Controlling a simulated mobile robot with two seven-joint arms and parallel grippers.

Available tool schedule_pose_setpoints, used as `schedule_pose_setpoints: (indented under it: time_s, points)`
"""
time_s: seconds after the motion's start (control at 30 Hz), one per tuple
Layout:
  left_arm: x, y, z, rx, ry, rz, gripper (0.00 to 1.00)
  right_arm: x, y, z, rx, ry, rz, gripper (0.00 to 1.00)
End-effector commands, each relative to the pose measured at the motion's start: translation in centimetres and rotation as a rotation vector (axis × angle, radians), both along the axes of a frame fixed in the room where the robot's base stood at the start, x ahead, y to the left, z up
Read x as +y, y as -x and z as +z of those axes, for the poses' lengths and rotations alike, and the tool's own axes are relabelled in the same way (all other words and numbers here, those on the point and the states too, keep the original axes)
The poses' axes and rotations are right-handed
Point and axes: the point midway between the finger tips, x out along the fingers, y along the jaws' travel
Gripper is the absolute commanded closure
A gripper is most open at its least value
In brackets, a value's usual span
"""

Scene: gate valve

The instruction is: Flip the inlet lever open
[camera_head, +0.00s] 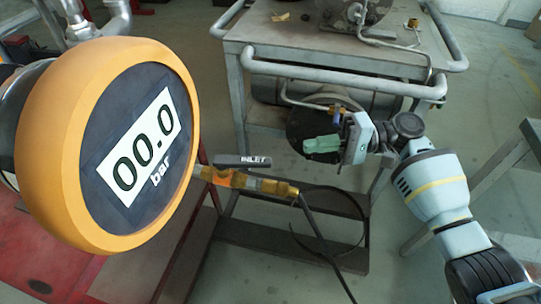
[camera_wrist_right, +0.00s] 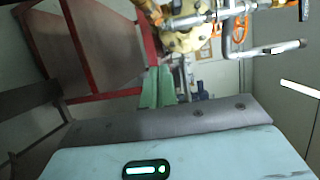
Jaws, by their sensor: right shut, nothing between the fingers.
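The inlet lever (camera_head: 242,160) is a dark grey bar marked INLET. It lies roughly level above a brass and orange valve fitting (camera_head: 245,182) with a hose, right of the gauge. My right gripper (camera_head: 310,146) comes in from the right, with pale green fingertips pointing left toward the lever. It is shut and empty, with a clear gap to the lever. In the right wrist view its green fingertips (camera_wrist_right: 158,88) are close together. I cannot make out the inlet lever in that view. My left gripper is not in view.
A large orange gauge (camera_head: 185,120) reading 00.0 bar fills the left side. A grey metal cart (camera_head: 300,38) with tubular rails stands behind. A black hose (camera_head: 325,235) hangs below the valve. The right wrist view shows brass fittings and pipes (camera_wrist_right: 190,25) and a red frame (camera_wrist_right: 85,92).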

Motion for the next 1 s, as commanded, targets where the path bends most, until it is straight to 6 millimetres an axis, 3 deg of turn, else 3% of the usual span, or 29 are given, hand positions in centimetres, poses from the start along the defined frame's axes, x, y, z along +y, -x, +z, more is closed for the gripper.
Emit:
schedule_pose_setpoints:
  time_s: [0.03,0.2,0.47,0.67,1.0]
  points:
    - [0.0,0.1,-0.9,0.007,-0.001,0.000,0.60,-0.3,-0.6,0.7,-0.007,-0.023,0.020,1.00]
    - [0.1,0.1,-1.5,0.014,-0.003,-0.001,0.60,-0.8,-1.1,3.1,-0.021,-0.072,0.063,1.00]
    - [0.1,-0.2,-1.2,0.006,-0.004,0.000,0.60,-0.6,-1.1,3.5,-0.023,-0.077,0.068,1.00]
    - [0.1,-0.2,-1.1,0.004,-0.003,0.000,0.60,1.7,-0.7,3.5,-0.023,-0.077,0.068,1.00]
    - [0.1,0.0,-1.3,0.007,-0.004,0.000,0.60,8.0,0.1,3.5,-0.024,-0.077,0.068,1.00]
